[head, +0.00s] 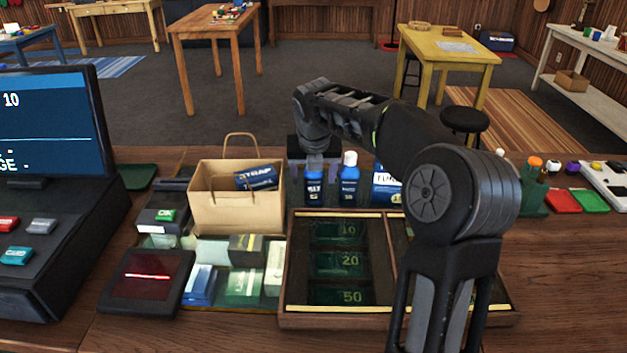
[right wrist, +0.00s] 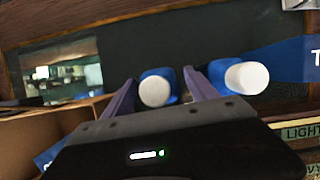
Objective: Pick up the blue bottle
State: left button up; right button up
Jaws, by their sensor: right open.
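Two blue bottles with white caps stand side by side behind the cash drawer: a left one (head: 314,188) and a right one (head: 348,186). My right gripper (head: 314,172) reaches down at the left bottle and partly hides its top. In the right wrist view the open fingers (right wrist: 159,80) stand on either side of the left bottle (right wrist: 156,90). The right bottle (right wrist: 240,78) is just outside the right finger, very close to it. I cannot tell whether the fingers touch either bottle. My left gripper is not in view.
A paper bag (head: 235,205) holding a dark blue box stands left of the bottles. A blue and white box (head: 384,187) stands right of them. The open cash drawer (head: 300,322) is in front. A register screen (head: 55,125) is at the left.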

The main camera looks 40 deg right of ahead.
dwell(0.6)
grip_shut()
dwell(0.6)
